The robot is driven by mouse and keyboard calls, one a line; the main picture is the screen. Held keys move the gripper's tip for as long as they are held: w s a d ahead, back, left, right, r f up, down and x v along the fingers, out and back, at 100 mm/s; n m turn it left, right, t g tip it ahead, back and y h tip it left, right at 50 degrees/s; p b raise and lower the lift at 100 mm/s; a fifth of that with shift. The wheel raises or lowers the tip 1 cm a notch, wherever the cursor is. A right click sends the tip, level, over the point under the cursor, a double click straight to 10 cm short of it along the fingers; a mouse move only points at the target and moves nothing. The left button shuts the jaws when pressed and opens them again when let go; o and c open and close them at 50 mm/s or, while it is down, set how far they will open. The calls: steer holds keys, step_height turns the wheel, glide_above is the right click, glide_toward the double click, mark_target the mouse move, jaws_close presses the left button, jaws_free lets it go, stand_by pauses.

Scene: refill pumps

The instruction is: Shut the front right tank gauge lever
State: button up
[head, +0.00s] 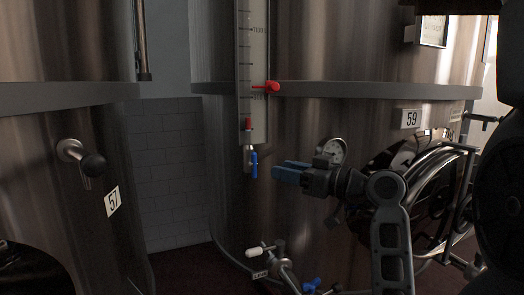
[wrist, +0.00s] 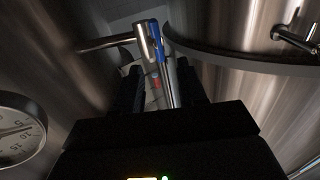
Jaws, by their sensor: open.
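The tank gauge (head: 253,60) is a tall clear scale on the front of tank 59 (head: 340,60). At its foot is a small metal valve (wrist: 145,42) with a blue lever (head: 254,165), which hangs down beside the valve. The lever also shows in the wrist view (wrist: 156,35), along the valve's side. My gripper (head: 275,172) comes in from the right, its tips just right of the lever and apart from it in the head view. In the wrist view my open fingers (wrist: 160,80) lie either side of the line to the valve, with nothing seen held.
A red fitting (head: 266,87) sits higher on the gauge. A round dial (head: 334,150) is behind my wrist and shows large in the wrist view (wrist: 18,130). Lower valves (head: 275,255) stick out below. Tank 57 (head: 60,120) stands left, with a gap between the tanks.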

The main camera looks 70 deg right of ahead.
mark_target(256, 161)
steer(key=p+x, duration=0.1)
steer(key=x, duration=0.6)
steer(key=shift+w+d+r+p, duration=0.25)
steer(key=shift+p, duration=0.15)
jaws_close()
